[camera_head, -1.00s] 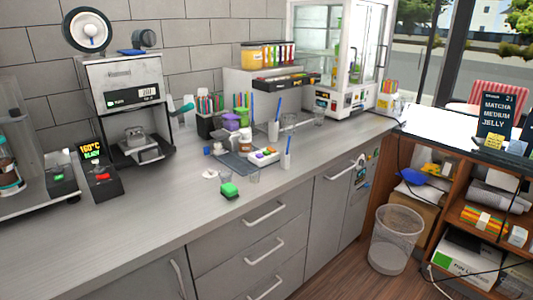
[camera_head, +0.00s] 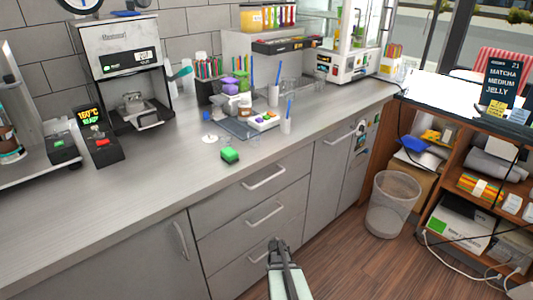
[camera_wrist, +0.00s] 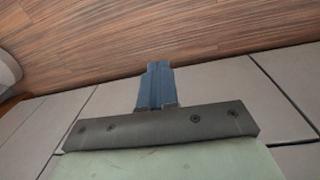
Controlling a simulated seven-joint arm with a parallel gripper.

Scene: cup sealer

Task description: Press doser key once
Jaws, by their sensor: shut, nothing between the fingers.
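My gripper (camera_head: 280,246) is in front of the drawers at the lower middle of the head view, below counter height and clear of everything on the counter. Its fingers are together and empty; the wrist view shows them (camera_wrist: 157,85) against the cabinet fronts and wood floor. No key labelled as the doser's can be read. A silver machine with a small lit display (camera_head: 144,57) stands at the back left. Left of it are a black unit with a 160°C READY screen and a red key (camera_head: 102,143), and a unit with a green key (camera_head: 61,141).
The grey counter (camera_head: 130,215) is bare along its front left. A glass-fronted machine (camera_head: 349,65) is at the back. A bin (camera_head: 392,204) and shelves are at right.

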